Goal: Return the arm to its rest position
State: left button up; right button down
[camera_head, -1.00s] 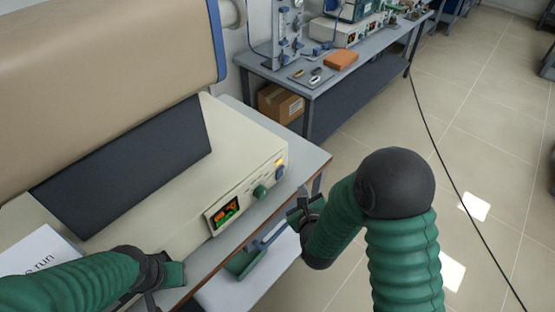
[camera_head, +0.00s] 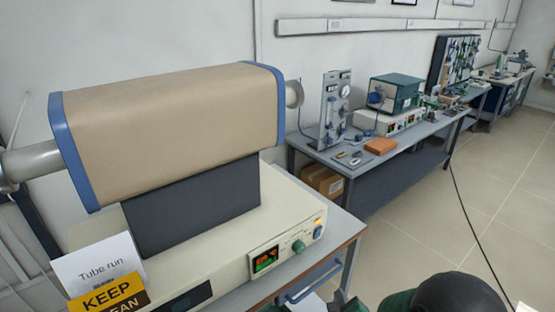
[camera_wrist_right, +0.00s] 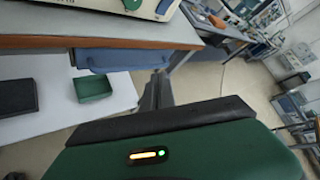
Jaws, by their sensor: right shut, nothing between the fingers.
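The end of my right arm shows at the bottom edge of the head view, mostly cut off by the frame. My right gripper (camera_head: 343,300) is shut and empty, in front of the bench with the tube furnace (camera_head: 170,130) and touching nothing that I can see. In the right wrist view the green gripper housing (camera_wrist_right: 180,155) fills the lower part, below the bench edge. My left gripper is out of the head view.
The furnace's control box (camera_head: 285,215) has a lit display and a green knob. A "Tube run" card (camera_head: 98,262) and a yellow "KEEP" sign (camera_head: 110,297) stand before it. A green tray (camera_wrist_right: 93,87) lies on the lower shelf (camera_wrist_right: 45,120). Open floor (camera_head: 420,220) is at right.

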jog(key=s+d+n+g+y, duration=0.1)
jog(key=s+d+n+g, duration=0.2)
jog(key=s+n+g, duration=0.7)
jog(key=s+n, duration=0.9)
jog(key=n, duration=0.9)
jog(key=shift+d+r, duration=0.15)
